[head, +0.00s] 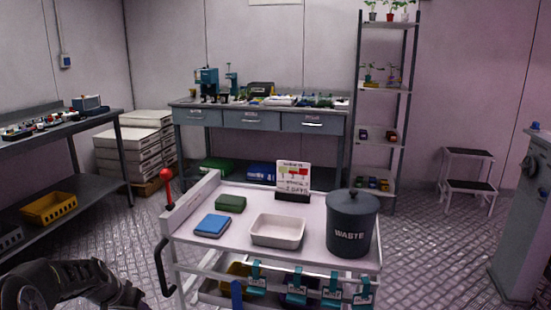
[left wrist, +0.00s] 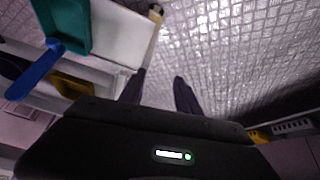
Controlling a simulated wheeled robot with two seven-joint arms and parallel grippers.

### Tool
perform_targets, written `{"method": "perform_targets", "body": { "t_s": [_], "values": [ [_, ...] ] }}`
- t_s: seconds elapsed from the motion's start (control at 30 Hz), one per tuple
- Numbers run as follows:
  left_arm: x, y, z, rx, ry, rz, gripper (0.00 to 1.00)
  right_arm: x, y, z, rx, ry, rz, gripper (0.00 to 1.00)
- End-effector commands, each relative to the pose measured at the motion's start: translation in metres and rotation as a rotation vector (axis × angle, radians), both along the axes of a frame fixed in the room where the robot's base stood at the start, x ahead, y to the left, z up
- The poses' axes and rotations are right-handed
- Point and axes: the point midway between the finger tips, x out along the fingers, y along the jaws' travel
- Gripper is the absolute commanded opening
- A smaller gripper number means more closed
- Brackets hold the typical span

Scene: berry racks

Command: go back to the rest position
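My left gripper (left wrist: 161,76) shows in the left wrist view with its two dark fingers apart and bare floor between them. It holds nothing and is beside the cart, clear of it. In the head view a dark part of my left arm (head: 75,280) is at the lower left, but its fingertips cannot be made out. My right gripper is in neither view. The white cart (head: 190,247) stands in front of me. On it are a blue flat item (head: 212,225), a green box (head: 230,203), a white tray (head: 277,241), a small sign (head: 293,177) and a dark waste bin (head: 351,222).
Teal clips (head: 258,279) hang on the cart's near side; a teal piece (left wrist: 66,25) and a blue strip (left wrist: 35,72) show close by in the left wrist view. A left bench (head: 75,122), back workbench (head: 268,122), shelf rack (head: 386,90) and step stool (head: 468,170) surround open floor (head: 430,245).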

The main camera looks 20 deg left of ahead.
Motion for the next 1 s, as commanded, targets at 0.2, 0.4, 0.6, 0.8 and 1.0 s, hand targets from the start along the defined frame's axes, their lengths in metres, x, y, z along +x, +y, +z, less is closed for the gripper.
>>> {"method": "perform_targets", "body": {
  "t_s": [0.2, 0.4, 0.6, 0.8, 1.0],
  "values": [
    [0.0, -0.131, -0.122, -0.146, 0.021, 0.138, 0.4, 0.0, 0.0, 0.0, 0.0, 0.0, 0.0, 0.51],
    [-0.05, -0.27, -0.196, -0.273, 0.085, 0.16, 0.4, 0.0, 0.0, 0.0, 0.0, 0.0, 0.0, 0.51],
    [-0.127, -0.375, -0.229, -0.352, 0.193, 0.083, 0.4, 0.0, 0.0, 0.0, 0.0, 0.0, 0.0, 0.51],
    [-0.198, -0.437, -0.24, -0.388, 0.321, -0.041, 0.4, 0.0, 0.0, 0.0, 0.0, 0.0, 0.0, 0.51],
    [-0.239, -0.476, -0.225, -0.392, 0.403, -0.164, 0.4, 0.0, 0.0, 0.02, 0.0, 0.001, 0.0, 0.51]
  ]
}}
